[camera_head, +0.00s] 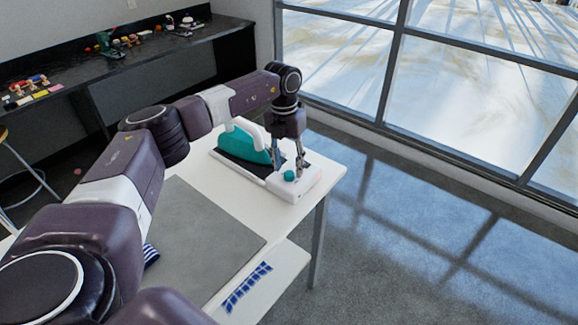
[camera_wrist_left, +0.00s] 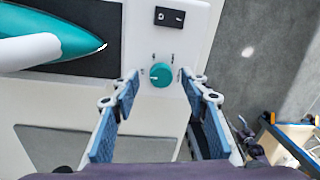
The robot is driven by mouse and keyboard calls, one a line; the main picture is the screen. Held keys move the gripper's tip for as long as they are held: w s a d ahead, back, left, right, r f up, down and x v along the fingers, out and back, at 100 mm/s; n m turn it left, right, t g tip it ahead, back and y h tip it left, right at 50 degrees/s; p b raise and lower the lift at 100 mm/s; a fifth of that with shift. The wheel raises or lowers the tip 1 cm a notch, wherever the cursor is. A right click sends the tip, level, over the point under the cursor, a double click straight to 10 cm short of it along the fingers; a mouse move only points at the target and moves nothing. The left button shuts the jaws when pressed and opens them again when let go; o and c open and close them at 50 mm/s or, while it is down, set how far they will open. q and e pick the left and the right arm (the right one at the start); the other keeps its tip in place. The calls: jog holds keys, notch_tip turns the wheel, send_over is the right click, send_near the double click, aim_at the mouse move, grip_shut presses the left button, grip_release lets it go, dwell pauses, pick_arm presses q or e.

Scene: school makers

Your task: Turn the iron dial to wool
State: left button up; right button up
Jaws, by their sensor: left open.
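The teal iron dial (camera_wrist_left: 161,75) sits on the white iron base (camera_wrist_left: 150,120). In the left wrist view it lies just beyond and between my open fingertips, with a finger on each side and no clear contact. Small marks surround the dial; I cannot read them. In the head view the dial (camera_head: 289,176) shows on the near right part of the base. My left gripper (camera_head: 288,160) points down at it; in the left wrist view the gripper (camera_wrist_left: 158,85) is open and empty. The teal and white iron (camera_head: 243,146) rests on the dark pad. My right gripper is not in view.
A black switch (camera_wrist_left: 169,17) is on the base beyond the dial. The white table (camera_head: 318,165) holds a grey mat (camera_head: 205,235), and its right edge is close to the base. A dark counter (camera_head: 100,65) with small objects runs along the wall. Windows are behind.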

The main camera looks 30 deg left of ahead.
pick_arm(q)
jog(key=shift+f, duration=0.75)
grip_shut()
